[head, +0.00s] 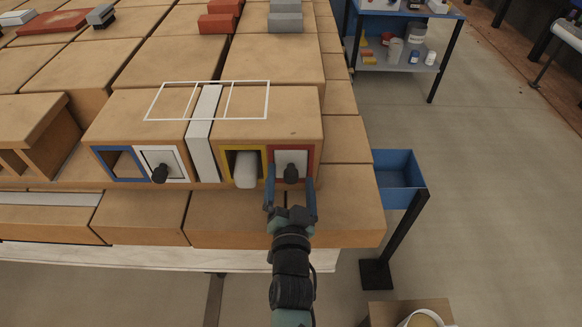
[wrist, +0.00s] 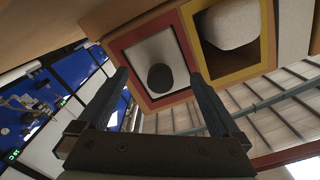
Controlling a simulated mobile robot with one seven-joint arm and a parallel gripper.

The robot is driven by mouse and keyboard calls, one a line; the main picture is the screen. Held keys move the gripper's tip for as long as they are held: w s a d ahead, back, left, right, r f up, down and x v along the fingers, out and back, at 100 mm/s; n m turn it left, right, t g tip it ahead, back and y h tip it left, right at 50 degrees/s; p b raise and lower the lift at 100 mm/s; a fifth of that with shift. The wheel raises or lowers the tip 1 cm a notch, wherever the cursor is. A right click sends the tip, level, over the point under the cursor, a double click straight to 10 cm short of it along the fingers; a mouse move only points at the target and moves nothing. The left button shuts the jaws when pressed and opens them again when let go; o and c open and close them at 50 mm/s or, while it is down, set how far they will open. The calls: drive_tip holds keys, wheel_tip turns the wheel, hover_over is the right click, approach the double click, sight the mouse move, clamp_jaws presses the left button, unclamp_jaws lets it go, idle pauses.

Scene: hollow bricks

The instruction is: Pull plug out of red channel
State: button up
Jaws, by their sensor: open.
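The red channel (head: 312,160) is the rightmost opening in the front of the hollow bricks. A pale plug (head: 291,157) sits in it, with a dark round knob (head: 291,174) facing me. In the wrist view the red frame (wrist: 187,62), the plug (wrist: 172,49) and the knob (wrist: 160,77) are close ahead. My gripper (head: 290,178) is open and empty, its blue fingers on either side of the knob in the picture. It also shows in the wrist view (wrist: 158,76). I cannot tell whether the fingertips reach the knob's depth; neither appears to touch it.
The yellow channel (head: 228,165) just left holds a white rounded piece (head: 245,170). Further left are a white channel (head: 180,160) with a dark-knobbed plug and an open blue channel (head: 96,152). A blue bin (head: 400,180) stands right. The front brick ledge (head: 230,222) lies below.

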drive_tip(key=shift+w, duration=0.5)
drive_tip(key=shift+c, duration=0.3)
clamp_jaws()
